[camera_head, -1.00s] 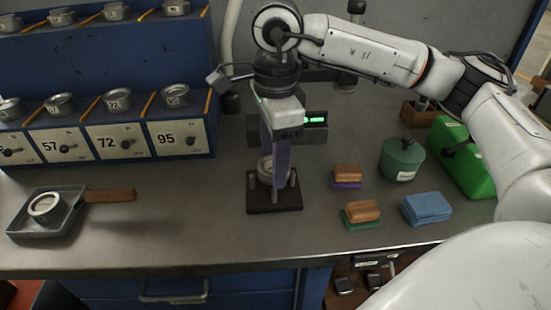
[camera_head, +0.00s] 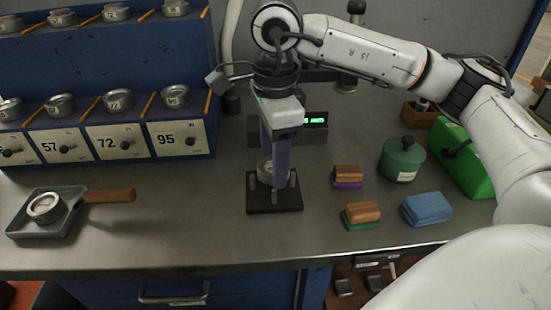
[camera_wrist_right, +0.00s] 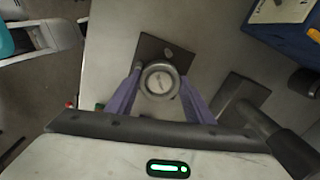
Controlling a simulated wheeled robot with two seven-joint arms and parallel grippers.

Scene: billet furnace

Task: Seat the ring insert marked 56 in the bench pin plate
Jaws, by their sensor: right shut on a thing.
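The bench pin plate (camera_head: 262,207) is a dark square plate with upright pins, lying on the grey bench; its corner shows in the right wrist view (camera_wrist_right: 149,47). A metal ring insert (camera_head: 264,168) is at the plate, between the purple fingers of my right gripper (camera_head: 275,182). In the right wrist view the ring (camera_wrist_right: 160,79) lies face-on between the fingertips, over the plate. My right gripper is shut on it from above. Its mark is too small to read, and I cannot tell whether it rests fully on the plate. My left gripper is out of view.
A tray (camera_head: 66,224) with a wooden handle holds another ring (camera_head: 45,207) at the left. A blue rack (camera_head: 110,60) with numbered drawers and several rings stands behind. A green pot (camera_head: 402,160), brushes and a blue cloth (camera_head: 427,208) are at the right. The front middle is clear.

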